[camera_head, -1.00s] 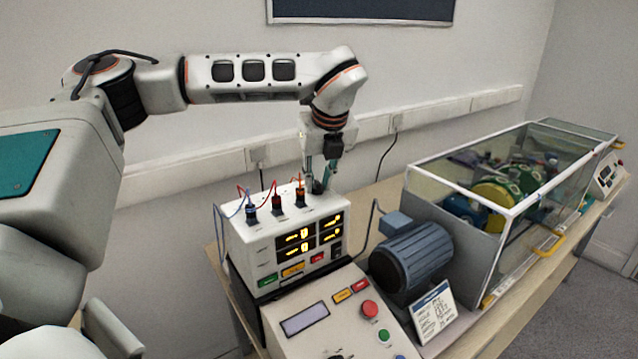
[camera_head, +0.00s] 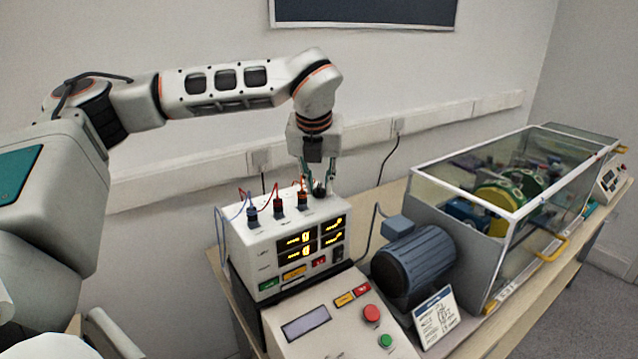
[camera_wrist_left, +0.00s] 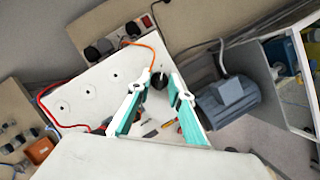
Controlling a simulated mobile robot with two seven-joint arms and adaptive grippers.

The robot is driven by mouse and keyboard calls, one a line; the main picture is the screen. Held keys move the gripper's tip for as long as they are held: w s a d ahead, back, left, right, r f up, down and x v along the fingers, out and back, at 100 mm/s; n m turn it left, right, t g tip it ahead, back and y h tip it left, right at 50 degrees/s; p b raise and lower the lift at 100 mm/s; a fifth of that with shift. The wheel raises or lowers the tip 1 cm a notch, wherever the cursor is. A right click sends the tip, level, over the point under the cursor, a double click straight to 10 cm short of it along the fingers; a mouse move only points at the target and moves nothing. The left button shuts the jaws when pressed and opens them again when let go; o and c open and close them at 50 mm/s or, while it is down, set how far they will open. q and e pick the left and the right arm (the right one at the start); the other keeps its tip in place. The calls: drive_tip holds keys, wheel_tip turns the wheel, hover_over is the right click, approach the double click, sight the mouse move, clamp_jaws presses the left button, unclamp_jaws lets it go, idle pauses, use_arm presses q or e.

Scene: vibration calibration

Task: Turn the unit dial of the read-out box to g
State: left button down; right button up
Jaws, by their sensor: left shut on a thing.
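The read-out box (camera_head: 262,262) is a white box with lit yellow displays on its front. Coloured leads plug into its top. The unit dial (camera_head: 319,191) is a small dark knob on the box's top at the right, partly hidden by the fingers. It also shows as a dark round knob in the left wrist view (camera_wrist_left: 159,81). My left gripper (camera_head: 322,187) points down over the box's top, shut on the dial, with a teal-padded finger (camera_wrist_left: 157,98) on each side of it. The dial's mark and the unit letters are too small to read. My right gripper is not in view.
A control console (camera_head: 310,338) with coloured buttons stands in front of the box. A blue-grey motor (camera_head: 415,262) and a glass-covered rig (camera_head: 480,215) stand to the right. The red and blue leads (camera_head: 268,193) rise close to the left of my gripper.

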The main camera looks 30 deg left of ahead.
use_arm(q)
drive_tip(key=c, duration=1.8)
unclamp_jaws()
drive_tip(key=shift+c, duration=0.2)
drive_tip(key=shift+r, duration=0.1)
drive_tip(key=v, duration=1.1)
drive_tip(key=shift+s+r, duration=0.2)
drive_tip(key=shift+r, duration=0.15)
drive_tip(key=shift+d+f, duration=0.1)
